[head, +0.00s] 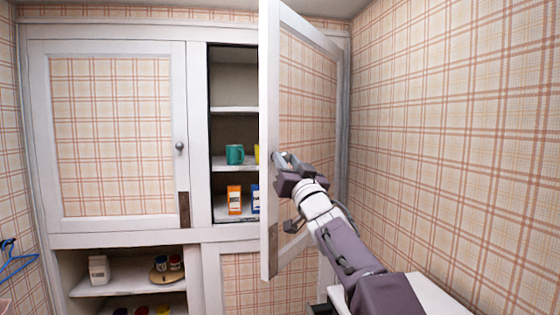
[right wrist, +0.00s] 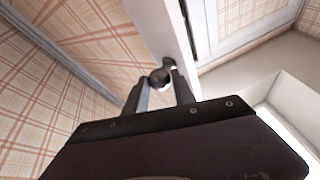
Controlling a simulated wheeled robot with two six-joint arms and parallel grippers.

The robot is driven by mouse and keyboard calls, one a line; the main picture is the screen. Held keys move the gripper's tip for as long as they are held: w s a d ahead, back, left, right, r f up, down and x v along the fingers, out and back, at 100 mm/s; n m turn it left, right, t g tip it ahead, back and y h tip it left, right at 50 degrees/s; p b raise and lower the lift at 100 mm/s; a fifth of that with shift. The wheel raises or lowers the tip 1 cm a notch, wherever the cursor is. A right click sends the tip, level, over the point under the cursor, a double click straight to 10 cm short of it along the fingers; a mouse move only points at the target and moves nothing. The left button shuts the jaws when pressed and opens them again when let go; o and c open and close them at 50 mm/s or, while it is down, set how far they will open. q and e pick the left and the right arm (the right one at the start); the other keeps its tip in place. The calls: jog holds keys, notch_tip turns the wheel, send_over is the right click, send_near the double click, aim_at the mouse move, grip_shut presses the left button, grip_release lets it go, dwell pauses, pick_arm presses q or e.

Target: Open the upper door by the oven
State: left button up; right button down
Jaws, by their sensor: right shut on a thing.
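The upper right cupboard door (head: 306,85) has a white frame and a plaid panel. It stands partly open, swung out toward me, with shelves showing to its left. My right gripper (head: 284,163) is at the door's free edge, shut on the round door knob. In the right wrist view the two fingers of my right gripper (right wrist: 161,86) are on either side of the dark knob (right wrist: 160,78), against the white door edge (right wrist: 163,30). The oven is not clearly seen. My left gripper is not in view.
The upper left door (head: 110,135) is closed, with its own knob (head: 180,147). A green mug (head: 235,154) and an orange box (head: 234,199) stand on the opened shelves. Open lower shelves (head: 130,284) hold several items. A plaid wall (head: 450,130) is close on the right.

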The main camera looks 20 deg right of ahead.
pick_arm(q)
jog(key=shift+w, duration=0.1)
pick_arm(e)
jog(key=shift+s+d+r, duration=0.1)
jog(key=shift+s+r, duration=0.05)
jog(key=shift+r, duration=0.3)
jog(key=c, duration=1.4)
grip_release()
jog(key=o, duration=0.3)
jog(key=shift+w+d+f, duration=0.15)
jog(key=shift+w, duration=0.1)
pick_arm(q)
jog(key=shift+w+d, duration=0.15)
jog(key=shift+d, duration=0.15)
pick_arm(e)
jog(key=shift+o, duration=0.2)
jog(key=shift+w+d+f, duration=0.2)
jog(key=shift+d+f, duration=0.05)
jog(key=shift+f, duration=0.15)
jog(key=shift+s, duration=0.1)
